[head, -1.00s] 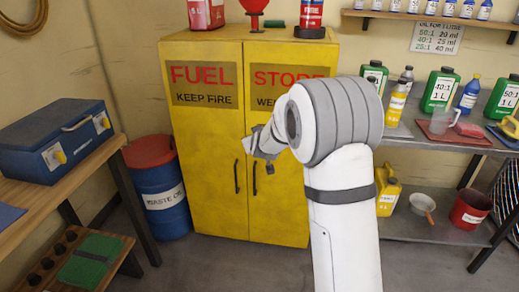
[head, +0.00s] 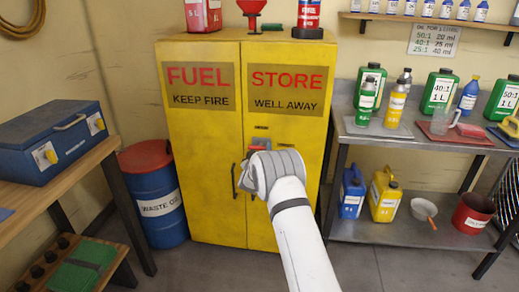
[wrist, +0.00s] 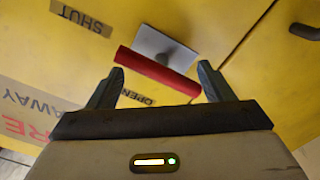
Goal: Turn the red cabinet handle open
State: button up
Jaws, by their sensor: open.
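The red handle (wrist: 158,73) shows in the wrist view as a red bar on a grey plate (wrist: 165,46), fixed to the yellow cabinet's face between the labels SHUT and OPEN. My gripper (wrist: 160,82) is open, with its two fingers apart on either side of the red bar. I cannot tell whether they touch it. In the head view my wrist is in front of the yellow cabinet (head: 205,130), and a small red part of the handle (head: 257,147) shows above it. The jaws are hidden there. The doors look closed.
A metal shelf (head: 440,235) with bottles and cans stands to the right. The floor in front is clear.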

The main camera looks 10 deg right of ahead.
jog(key=shift+x, duration=1.4)
jog(key=shift+c, duration=0.4)
